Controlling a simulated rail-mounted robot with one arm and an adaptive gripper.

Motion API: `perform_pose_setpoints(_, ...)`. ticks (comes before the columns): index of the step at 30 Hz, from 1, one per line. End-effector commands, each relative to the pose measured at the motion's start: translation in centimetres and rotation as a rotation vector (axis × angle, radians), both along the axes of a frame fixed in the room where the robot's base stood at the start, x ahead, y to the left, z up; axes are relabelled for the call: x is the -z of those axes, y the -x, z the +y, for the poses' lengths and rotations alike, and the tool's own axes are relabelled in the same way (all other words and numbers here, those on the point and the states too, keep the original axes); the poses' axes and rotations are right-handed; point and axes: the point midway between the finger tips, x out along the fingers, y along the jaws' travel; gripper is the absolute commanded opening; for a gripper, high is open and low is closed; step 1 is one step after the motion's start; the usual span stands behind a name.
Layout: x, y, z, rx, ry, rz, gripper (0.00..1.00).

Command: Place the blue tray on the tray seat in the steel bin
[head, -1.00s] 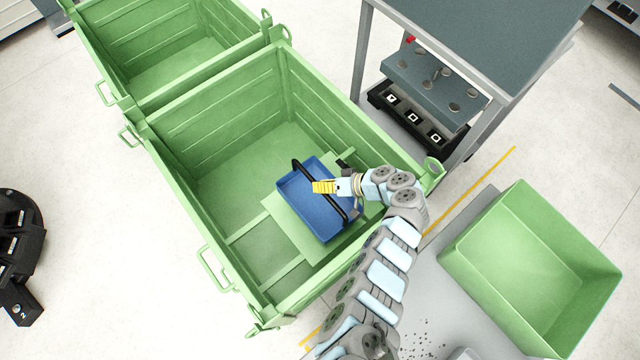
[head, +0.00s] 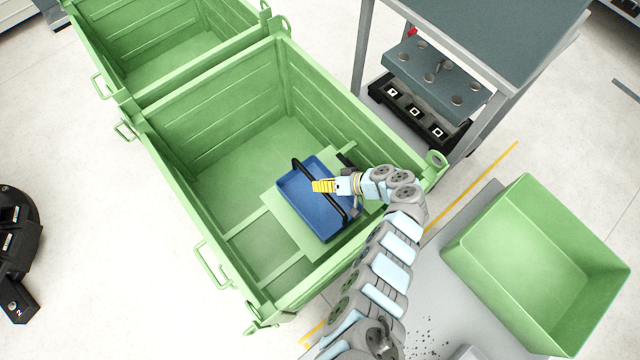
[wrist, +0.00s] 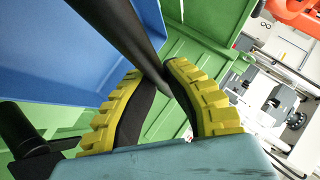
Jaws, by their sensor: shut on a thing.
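The blue tray (head: 303,196) has a black bar handle (head: 331,192) arching over it. It is inside the green steel bin (head: 214,158), over a flat light-green plate, the tray seat (head: 281,224), near the bin's front right. My gripper (head: 322,186) has yellow fingers and is shut on the handle. In the wrist view my gripper (wrist: 165,95) closes on the black handle (wrist: 118,32), with the blue tray (wrist: 40,50) beside it. I cannot tell whether the tray touches the seat or hangs just above it. The right part of the seat is hidden by tray and arm.
A second green bin (head: 175,72) adjoins at the back left. A grey table (head: 490,40) with a fixture on its lower shelf (head: 430,75) stands at the back right. An open green box (head: 540,260) stands right of my arm. The bin's left floor is clear.

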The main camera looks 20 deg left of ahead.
Motion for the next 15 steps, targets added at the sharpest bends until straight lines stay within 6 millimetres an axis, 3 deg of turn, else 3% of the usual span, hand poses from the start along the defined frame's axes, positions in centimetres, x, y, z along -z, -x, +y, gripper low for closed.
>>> perform_pose_setpoints(15, 0.48, -0.07, 0.09, -0.001, -0.003, -0.001, 0.00)
